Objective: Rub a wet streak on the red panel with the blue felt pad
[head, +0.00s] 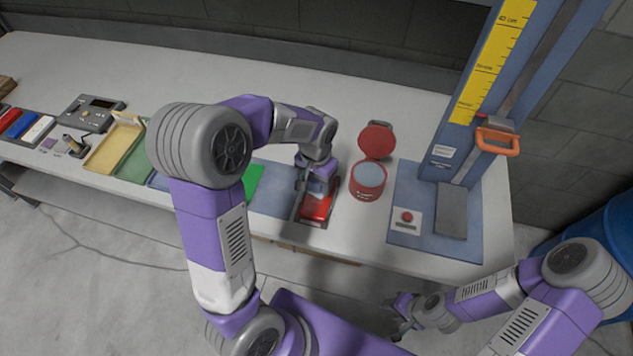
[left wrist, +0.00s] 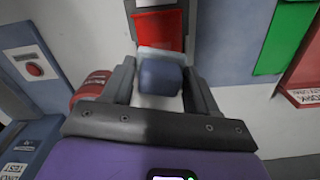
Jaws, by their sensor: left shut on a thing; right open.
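The red panel (head: 318,208) lies in a dark frame on a blue-grey mat near the table's front edge. It also shows in the left wrist view (left wrist: 159,32), straight ahead of the fingers. My left gripper (head: 314,186) is over the panel's far part, pointing down. In the left wrist view its fingers (left wrist: 161,88) are shut on the blue felt pad (left wrist: 160,76), which has a paler front edge. I cannot tell whether the pad touches the panel. No wet streak can be made out. My right gripper (head: 399,312) is open and empty, low in front of the table.
A round red tin (head: 367,191) with pale blue contents and its lid (head: 377,140) open stands just right of the panel. A green panel (head: 252,182) lies left. A blue column stand (head: 466,145) with an orange handle (head: 497,141) rises at right. The table's back is clear.

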